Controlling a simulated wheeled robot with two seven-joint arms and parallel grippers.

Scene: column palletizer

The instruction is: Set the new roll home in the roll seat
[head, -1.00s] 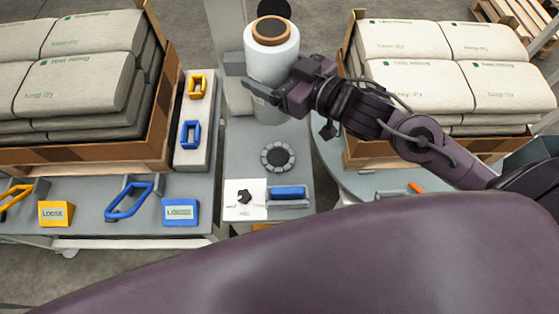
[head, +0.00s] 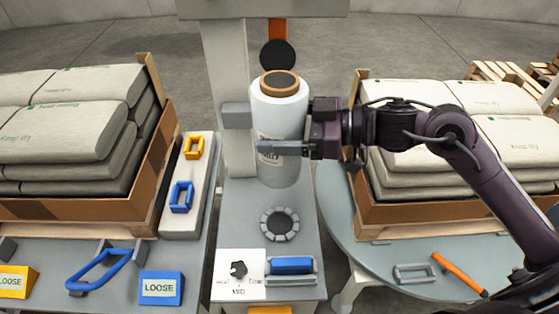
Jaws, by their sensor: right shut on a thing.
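The new roll (head: 280,115) is a tall white cylinder with a brown core on top and a printed label low on its side. My right gripper (head: 278,142) is shut on it from the right, with one finger across its front. The roll is upright beside the grey post. A round dark seat with a notched grey ring (head: 280,223), which looks like the roll seat, lies uncovered on the grey stand in front of the roll. Whether the roll's bottom touches the stand is unclear. My left gripper is not in view.
A grey post (head: 228,70) with a grey block (head: 236,115) stands left of the roll. A white card (head: 238,272) and a blue bar (head: 292,265) lie in front of the ring. Sack stacks (head: 60,120) flank both sides. An orange-handled tool (head: 458,274) lies right.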

